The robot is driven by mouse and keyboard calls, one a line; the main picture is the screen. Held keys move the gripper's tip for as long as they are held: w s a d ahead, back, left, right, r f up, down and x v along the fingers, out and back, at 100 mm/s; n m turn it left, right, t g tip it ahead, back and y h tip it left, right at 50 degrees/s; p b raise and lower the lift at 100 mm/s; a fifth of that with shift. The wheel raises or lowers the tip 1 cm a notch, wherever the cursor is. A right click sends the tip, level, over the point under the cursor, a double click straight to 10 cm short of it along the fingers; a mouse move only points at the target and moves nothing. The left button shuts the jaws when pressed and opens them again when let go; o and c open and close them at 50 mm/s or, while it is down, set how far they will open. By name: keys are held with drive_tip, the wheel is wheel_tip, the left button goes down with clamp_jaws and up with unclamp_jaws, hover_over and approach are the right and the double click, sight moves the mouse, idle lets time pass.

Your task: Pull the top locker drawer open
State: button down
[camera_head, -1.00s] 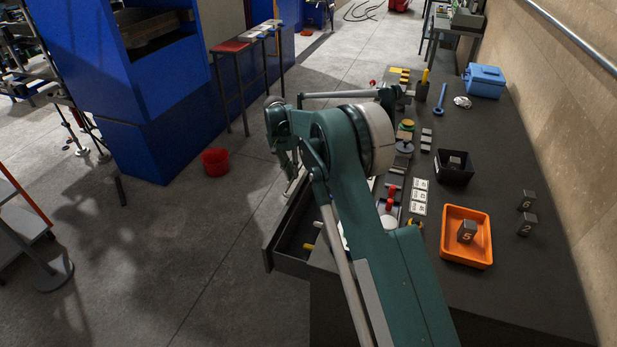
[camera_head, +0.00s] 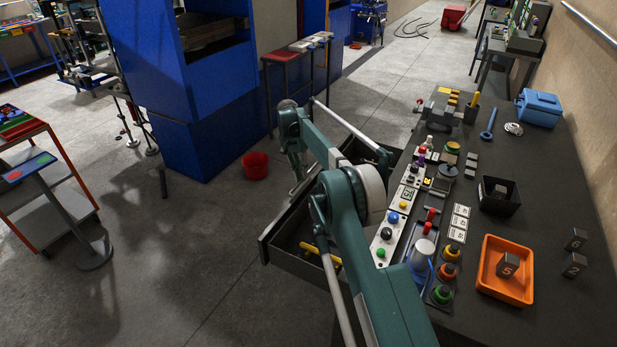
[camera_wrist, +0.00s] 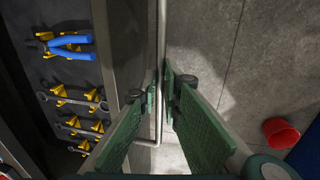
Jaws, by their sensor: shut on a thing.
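The top locker drawer (camera_head: 300,270) sticks out to the left from under the dark bench in the head view, with its inside showing. In the wrist view its floor holds blue-handled pliers (camera_wrist: 66,46) and wrenches (camera_wrist: 75,98) on yellow holders. The drawer's front panel (camera_wrist: 126,45) runs up the middle, with a pale bar handle (camera_wrist: 162,35) along its outer side. My gripper (camera_wrist: 160,92) has its two green fingers on either side of this bar and is shut on it. In the head view my arm hides part of the drawer and the fingertips are hard to see.
The bench top carries an orange tray (camera_head: 486,287), a black bin (camera_head: 484,203), a blue box (camera_head: 538,108) and a panel of buttons (camera_head: 388,232). A red bucket (camera_head: 256,166) stands on the floor beyond the drawer. The floor left of the drawer front is clear.

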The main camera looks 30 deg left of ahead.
drive_tip(key=shift+a, duration=1.15)
drive_tip(key=c, duration=2.5)
unclamp_jaws()
drive_tip(key=shift+r, duration=0.15)
drive_tip(key=shift+a+r, duration=0.25)
drive_tip(key=shift+r, duration=0.95)
drive_tip(key=shift+a+r, duration=0.25)
drive_tip(key=shift+r, duration=0.9)
drive_tip(key=shift+a+r, duration=0.25)
drive_tip(key=shift+r, duration=0.95)
